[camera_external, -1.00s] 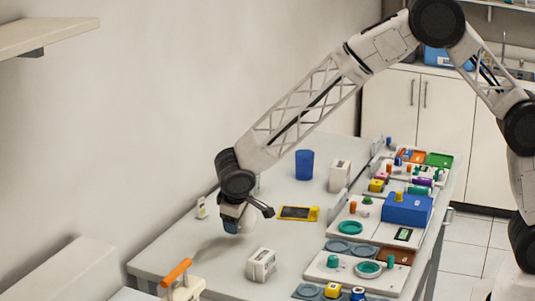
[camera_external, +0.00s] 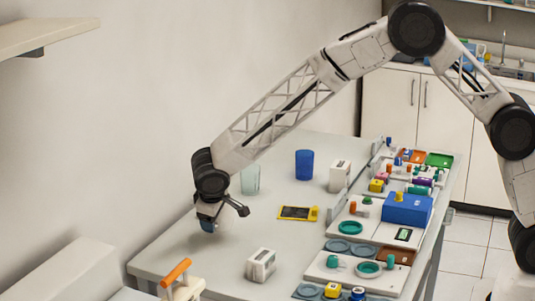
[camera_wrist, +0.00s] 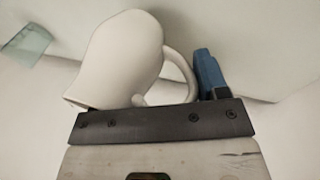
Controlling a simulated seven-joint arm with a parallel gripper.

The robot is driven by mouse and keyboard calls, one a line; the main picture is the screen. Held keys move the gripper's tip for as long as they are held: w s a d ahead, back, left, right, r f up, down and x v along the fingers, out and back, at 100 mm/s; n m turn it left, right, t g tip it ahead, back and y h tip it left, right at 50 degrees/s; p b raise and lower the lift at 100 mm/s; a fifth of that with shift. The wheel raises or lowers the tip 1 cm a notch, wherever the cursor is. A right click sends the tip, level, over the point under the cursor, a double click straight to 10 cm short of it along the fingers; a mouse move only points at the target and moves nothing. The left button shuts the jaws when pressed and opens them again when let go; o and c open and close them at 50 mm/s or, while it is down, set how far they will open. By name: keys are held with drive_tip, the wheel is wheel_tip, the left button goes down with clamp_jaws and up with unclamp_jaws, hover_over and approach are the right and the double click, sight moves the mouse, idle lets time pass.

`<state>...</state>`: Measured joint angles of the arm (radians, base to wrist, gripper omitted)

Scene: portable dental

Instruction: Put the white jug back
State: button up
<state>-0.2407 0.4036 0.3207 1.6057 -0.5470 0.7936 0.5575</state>
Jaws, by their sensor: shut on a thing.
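The white jug (camera_wrist: 120,60) fills the upper left of the wrist view, with its curved handle toward the right. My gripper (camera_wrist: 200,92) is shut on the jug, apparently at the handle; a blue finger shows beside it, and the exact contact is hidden. In the external view my gripper (camera_external: 210,224) is over the left part of the table. Only a little of the white jug (camera_external: 227,217) shows there, mostly hidden by my gripper.
On the grey table (camera_external: 200,262) stand a pale green glass (camera_external: 250,180), a blue cup (camera_external: 304,165), a white box (camera_external: 261,265) and a yellow-black device (camera_external: 298,213). Trays with dental items (camera_external: 350,275) line the right side. An orange-handled item (camera_external: 177,272) is at the front left.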

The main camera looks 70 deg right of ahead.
drive_tip(key=shift+f, duration=1.7)
drive_tip(key=shift+f, duration=0.2)
drive_tip(key=o, duration=1.3)
drive_tip(key=shift+r, duration=0.15)
drive_tip(key=v, duration=1.2)
